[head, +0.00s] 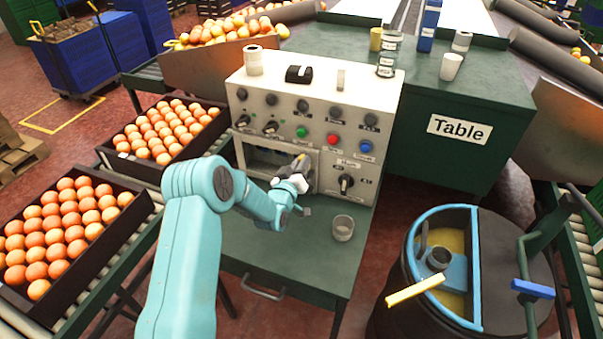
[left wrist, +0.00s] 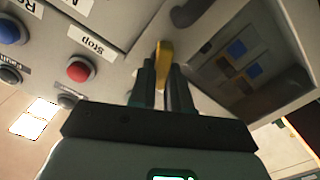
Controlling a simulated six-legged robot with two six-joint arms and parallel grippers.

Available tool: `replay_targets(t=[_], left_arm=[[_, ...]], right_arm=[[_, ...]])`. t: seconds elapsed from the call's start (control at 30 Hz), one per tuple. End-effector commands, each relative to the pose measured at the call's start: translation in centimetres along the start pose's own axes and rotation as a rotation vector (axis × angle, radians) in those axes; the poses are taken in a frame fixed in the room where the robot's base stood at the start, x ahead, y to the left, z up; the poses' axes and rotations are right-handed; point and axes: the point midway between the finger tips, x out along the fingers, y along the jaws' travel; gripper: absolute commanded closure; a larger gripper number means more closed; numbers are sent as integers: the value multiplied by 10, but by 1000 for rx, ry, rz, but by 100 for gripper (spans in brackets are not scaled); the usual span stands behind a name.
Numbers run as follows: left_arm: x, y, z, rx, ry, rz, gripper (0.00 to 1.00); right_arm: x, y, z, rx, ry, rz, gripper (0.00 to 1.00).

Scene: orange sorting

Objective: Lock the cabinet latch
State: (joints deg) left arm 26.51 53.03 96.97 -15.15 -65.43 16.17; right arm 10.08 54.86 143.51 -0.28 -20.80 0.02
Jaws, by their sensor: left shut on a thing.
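The cabinet (head: 320,98) is a cream control box on a green table, with knobs and coloured buttons. Its small windowed door (head: 241,148) is at the lower left of its front and looks closed. The cabinet's window also shows at the right in the left wrist view (left wrist: 262,62). The latch (left wrist: 165,58) is a yellow lever beside the door's edge. My left gripper (head: 299,170) is at the door's right edge, with its fingers shut around the latch, as the left wrist view shows. The gripper partly hides the latch in the head view. My right gripper is not in view.
A red button (head: 333,139) and a dark knob (head: 346,183) are right of the door. A large drum (head: 392,285) stands at the right, and crates of oranges (head: 150,175) are at the left.

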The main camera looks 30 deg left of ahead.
Motion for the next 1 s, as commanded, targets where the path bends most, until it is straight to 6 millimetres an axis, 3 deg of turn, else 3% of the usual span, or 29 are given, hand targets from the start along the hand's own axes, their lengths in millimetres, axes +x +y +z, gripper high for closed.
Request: replay_targets(t=[0.03,0.5,1.0], left_arm=[[0,-4,6,-41,6,2,100],[0,-8,6,-489,7,3,100],[0,-10,7,-911,4,4,100]], right_arm=[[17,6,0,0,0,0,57],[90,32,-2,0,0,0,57],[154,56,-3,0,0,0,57]])
